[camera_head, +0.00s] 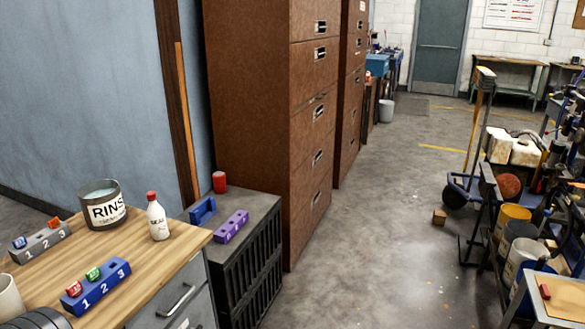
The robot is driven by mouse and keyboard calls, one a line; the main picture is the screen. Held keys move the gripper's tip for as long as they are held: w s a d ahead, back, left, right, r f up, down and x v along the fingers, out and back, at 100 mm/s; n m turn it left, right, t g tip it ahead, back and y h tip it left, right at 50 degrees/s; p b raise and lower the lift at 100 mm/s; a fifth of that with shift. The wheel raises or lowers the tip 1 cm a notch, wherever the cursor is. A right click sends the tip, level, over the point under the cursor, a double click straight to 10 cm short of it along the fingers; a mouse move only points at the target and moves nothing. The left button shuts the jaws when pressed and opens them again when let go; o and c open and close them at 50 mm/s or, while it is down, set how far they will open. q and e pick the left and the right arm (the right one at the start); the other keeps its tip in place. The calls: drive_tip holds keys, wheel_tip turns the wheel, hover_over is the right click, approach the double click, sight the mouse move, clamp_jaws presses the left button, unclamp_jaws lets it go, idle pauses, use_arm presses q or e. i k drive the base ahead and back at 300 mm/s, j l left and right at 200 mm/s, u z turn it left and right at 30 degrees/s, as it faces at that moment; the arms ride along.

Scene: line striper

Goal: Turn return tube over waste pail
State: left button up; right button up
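Neither of my grippers is in view. I cannot make out a return tube. No pail here is legibly marked as waste. A dark metal pail (104,208) with a white label reading "RINS" stands upright on the wooden-topped desk (150,262) at the left and holds pale liquid. A light grey bin (386,110) stands far back by the cabinets.
A white bottle with a red cap (157,218) and a blue numbered block (97,287) are on the desk. A hand truck (470,160) stands at right. The middle floor (385,235) is mostly clear.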

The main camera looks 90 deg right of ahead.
sight(547, 213)
drive_tip(key=z, duration=4.35)
